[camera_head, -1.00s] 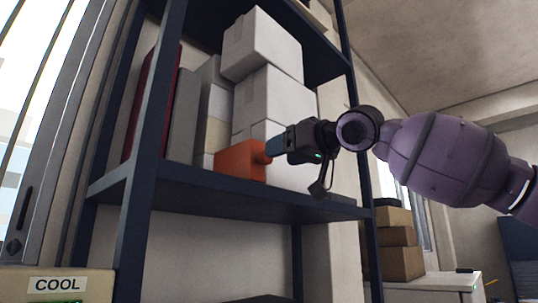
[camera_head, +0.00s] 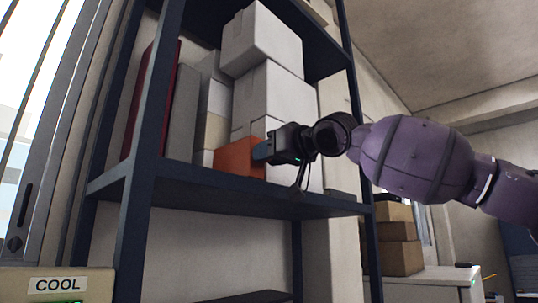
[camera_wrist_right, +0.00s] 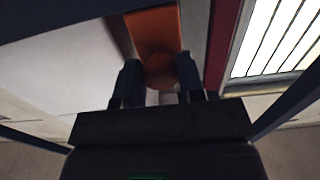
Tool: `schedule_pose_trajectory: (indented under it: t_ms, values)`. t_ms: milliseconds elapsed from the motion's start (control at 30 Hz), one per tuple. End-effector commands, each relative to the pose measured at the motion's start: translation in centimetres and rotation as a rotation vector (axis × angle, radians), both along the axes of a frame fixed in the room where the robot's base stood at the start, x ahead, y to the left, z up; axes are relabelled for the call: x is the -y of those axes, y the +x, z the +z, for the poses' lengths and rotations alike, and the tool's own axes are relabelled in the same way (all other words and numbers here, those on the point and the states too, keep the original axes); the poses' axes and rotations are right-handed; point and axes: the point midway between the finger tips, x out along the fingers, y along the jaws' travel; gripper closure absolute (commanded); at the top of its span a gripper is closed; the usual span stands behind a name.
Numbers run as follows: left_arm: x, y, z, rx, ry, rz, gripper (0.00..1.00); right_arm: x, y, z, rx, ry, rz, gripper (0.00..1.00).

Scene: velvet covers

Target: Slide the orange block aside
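The orange block (camera_head: 238,158) stands on the dark blue shelf, near its front edge, in front of the white boxes. My right gripper (camera_head: 263,151) reaches in from the right with its fingers at the block's right side. In the right wrist view, the orange block (camera_wrist_right: 154,30) has a round orange knob (camera_wrist_right: 160,72) toward me. The two fingers of my right gripper (camera_wrist_right: 160,78) stand apart, one on each side of the knob. Firm contact cannot be made out. My left gripper is not in view.
White boxes (camera_head: 262,45) are stacked behind and above the block. Grey and red upright items (camera_head: 181,115) stand to its left. The shelf board (camera_head: 205,182) is bare in front. A shelf post (camera_head: 150,150) rises at the left; a small dark item (camera_head: 340,195) lies at the right.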

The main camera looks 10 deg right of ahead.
Motion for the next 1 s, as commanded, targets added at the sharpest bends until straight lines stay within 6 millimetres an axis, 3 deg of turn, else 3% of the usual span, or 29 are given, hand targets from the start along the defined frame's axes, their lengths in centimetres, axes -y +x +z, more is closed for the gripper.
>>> schedule_pose_trajectory:
  t_ms: [33,133,533,1000]
  values:
    - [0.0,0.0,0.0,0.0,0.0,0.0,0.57,0.0,0.0,0.0,0.0,0.0,0.0,0.86]
    - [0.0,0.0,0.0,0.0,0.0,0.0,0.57,0.0,0.0,0.0,0.0,0.0,0.0,1.0]
    - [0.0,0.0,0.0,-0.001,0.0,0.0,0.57,-1.1,-0.7,-0.1,-0.002,0.0,0.002,1.0]
    - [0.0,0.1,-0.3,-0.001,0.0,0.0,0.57,-7.4,-4.8,-0.2,-0.002,0.0,0.006,1.0]
